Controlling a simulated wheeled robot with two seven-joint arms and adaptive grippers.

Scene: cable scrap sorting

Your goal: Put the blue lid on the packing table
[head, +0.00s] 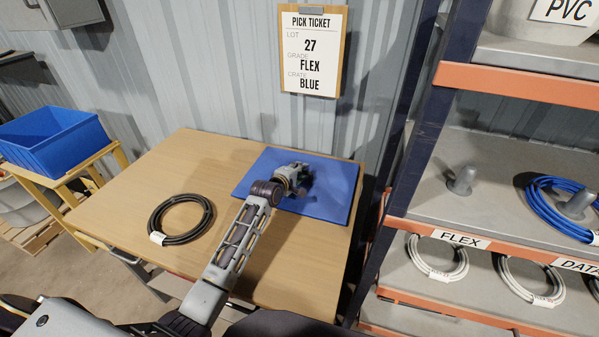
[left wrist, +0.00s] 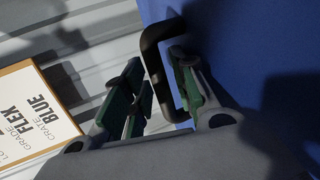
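The blue lid (head: 338,205) is a flat blue panel that appears to lie on the back right of the wooden packing table (head: 150,180), near its right edge. My left gripper (head: 305,178) is over the lid's middle and hides part of it. In the left wrist view the lid (left wrist: 235,50) carries a black loop handle (left wrist: 157,70). My left gripper's green-padded fingers (left wrist: 160,95) are apart, on either side of one bar of the handle, with a visible gap to the finger inside the loop. My right gripper is not in view.
A black cable coil (head: 181,220) lies on the table left of my arm. An open blue crate (head: 55,140) sits on a stand at the left. A shelf rack (head: 480,170) with cable coils stands close at the right. A pick ticket (head: 312,50) hangs on the wall behind.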

